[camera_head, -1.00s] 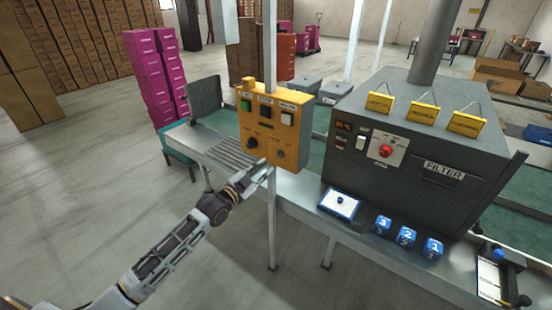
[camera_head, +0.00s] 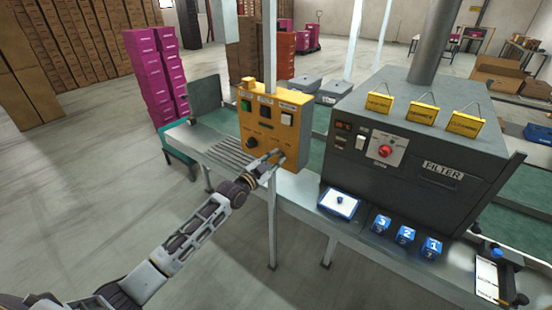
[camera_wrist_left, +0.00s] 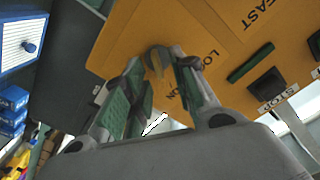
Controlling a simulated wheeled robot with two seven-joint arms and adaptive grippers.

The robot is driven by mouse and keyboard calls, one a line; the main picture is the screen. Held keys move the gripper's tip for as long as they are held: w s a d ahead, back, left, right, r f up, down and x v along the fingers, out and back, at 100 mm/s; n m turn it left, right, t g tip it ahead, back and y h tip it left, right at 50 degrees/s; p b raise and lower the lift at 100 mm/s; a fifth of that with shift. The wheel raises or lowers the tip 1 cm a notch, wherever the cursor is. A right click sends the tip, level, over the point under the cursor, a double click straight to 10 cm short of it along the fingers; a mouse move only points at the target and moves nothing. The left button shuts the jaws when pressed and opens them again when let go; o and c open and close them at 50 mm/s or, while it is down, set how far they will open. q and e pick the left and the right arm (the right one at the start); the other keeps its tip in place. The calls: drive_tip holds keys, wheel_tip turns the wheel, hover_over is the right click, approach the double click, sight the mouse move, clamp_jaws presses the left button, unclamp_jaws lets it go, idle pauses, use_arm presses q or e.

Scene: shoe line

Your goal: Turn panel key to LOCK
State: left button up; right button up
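The yellow control panel (camera_head: 290,147) stands on a post at the conveyor. Its lower face has a dark knob (camera_head: 252,143) at left; the key spot at lower right is partly covered by my left gripper (camera_head: 277,158). In the left wrist view the panel face (camera_wrist_left: 130,35) fills the top, with a grey hook-shaped key (camera_wrist_left: 157,60) beside lettering that seems to read LOCK and RUN. My left gripper (camera_wrist_left: 157,68) has its fingers apart, one on either side of the key; I see no clear contact. My right gripper is not in view.
A dark grey machine (camera_head: 400,150) with a red knob stands right of the panel. A white-topped blue tray (camera_head: 339,203) and several numbered blue blocks (camera_head: 405,235) lie on the metal ledge in front of it. The floor (camera_head: 110,210) at left is clear.

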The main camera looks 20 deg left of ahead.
use_arm(q)
drive_tip(key=shift+w+d, duration=0.2)
drive_tip(key=shift+w, duration=0.35)
clamp_jaws()
